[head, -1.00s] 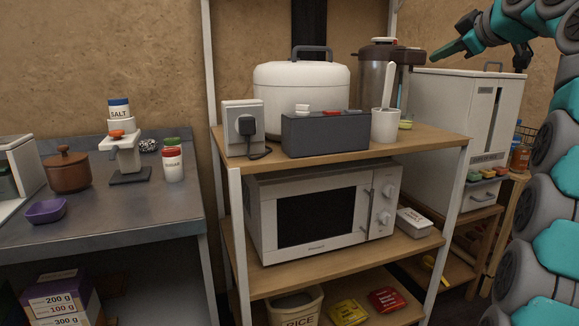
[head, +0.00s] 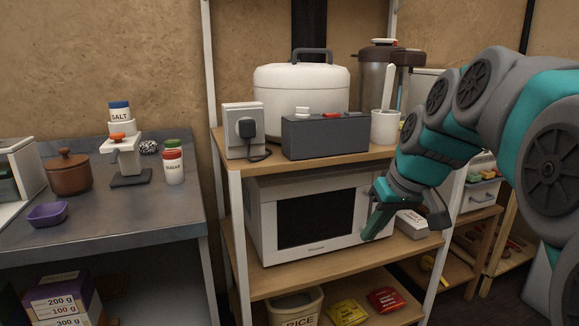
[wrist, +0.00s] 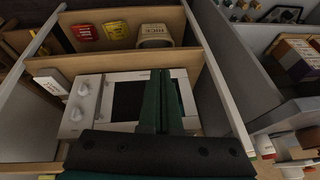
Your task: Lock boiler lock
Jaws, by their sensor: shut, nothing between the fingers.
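My gripper (head: 376,222) is in front of the right side of the white microwave (head: 262,222), with its green fingers pointing down. In the wrist view my gripper (wrist: 164,74) shows its fingers together and empty, over the microwave front (wrist: 97,119). I cannot tell whether they touch it. A dark brown urn with a lid (head: 376,70), possibly the boiler, stands at the back right of the upper shelf. My arm and a white mug hide its lower part. No lock can be made out on it.
A white lidded pot (head: 300,90), a grey box with a red switch (head: 326,137) and a white mug (head: 385,127) crowd the upper shelf. A white box (head: 411,223) lies beside the microwave. The left counter (head: 135,207) has free room in front.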

